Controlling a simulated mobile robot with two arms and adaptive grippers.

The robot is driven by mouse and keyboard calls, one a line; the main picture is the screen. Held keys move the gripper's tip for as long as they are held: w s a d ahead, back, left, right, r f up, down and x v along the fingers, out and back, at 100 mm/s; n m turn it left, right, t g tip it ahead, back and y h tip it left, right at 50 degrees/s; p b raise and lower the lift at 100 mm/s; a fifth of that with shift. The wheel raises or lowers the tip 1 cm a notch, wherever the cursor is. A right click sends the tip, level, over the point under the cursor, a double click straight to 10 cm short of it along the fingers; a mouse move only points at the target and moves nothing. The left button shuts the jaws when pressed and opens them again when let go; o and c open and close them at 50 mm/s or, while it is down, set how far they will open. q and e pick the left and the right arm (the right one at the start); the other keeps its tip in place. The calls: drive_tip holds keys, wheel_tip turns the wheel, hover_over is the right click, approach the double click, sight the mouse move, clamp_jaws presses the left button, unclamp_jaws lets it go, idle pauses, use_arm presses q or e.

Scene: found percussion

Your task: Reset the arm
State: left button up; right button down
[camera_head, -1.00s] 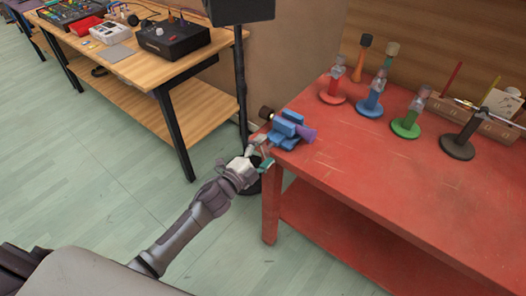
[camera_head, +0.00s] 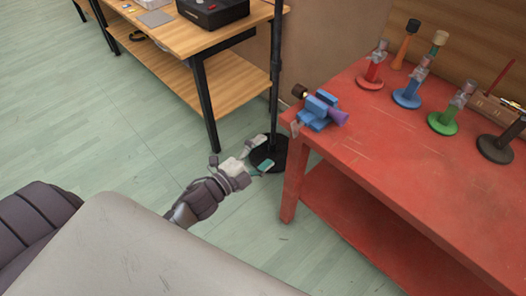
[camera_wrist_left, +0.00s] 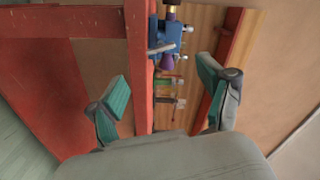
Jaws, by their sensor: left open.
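My left gripper (camera_head: 259,156) is open and empty in the head view. It hangs over the floor to the left of the red table (camera_head: 390,180), apart from it, in front of the round black stand base. In the left wrist view its two teal fingertips (camera_wrist_left: 167,95) are spread wide with nothing between them gripped. A blue vise-like holder (camera_head: 318,111) with a purple piece and a dark-ended piece sits at the table's near left corner; it also shows in the left wrist view (camera_wrist_left: 170,45). My right gripper is not in view.
Red (camera_head: 371,76), blue (camera_head: 408,95) and green (camera_head: 443,120) stands and a dark one (camera_head: 495,147) line the red table's back. A black pole stand (camera_head: 276,75) rises between it and a wooden table (camera_head: 190,45). Green floor is open at left.

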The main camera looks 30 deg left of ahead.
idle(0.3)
use_arm(q)
drive_tip(key=s+a+f+n+g+y, duration=0.2)
drive_tip(key=s+f+n, duration=0.1)
drive_tip(key=f, duration=0.6)
drive_tip(key=s+a+f+n+g+y, duration=0.1)
drive_tip(key=s+f+n+g, duration=0.15)
drive_tip(key=f, duration=0.75)
drive_tip(key=s+a+f+n+g+y, duration=0.2)
drive_tip(key=s+f+n, duration=0.15)
drive_tip(key=f, duration=0.55)
drive_tip(key=s+d+f+n+g, duration=0.1)
drive_tip(key=s+f+n+g, duration=0.1)
drive_tip(key=s+f, duration=0.4)
drive_tip(key=s+d+f+n+g, duration=0.1)
drive_tip(key=s+f+g, duration=0.3)
drive_tip(key=s, duration=1)
drive_tip(key=s+d+f+n+g+y, duration=0.1)
drive_tip(key=s+f+n+g, duration=0.2)
drive_tip(key=s+f, duration=0.6)
drive_tip(key=shift+s+f+n, duration=0.3)
drive_tip(key=shift+s, duration=0.7)
drive_tip(key=shift+d+g, duration=0.1)
drive_tip(key=shift+g, duration=0.15)
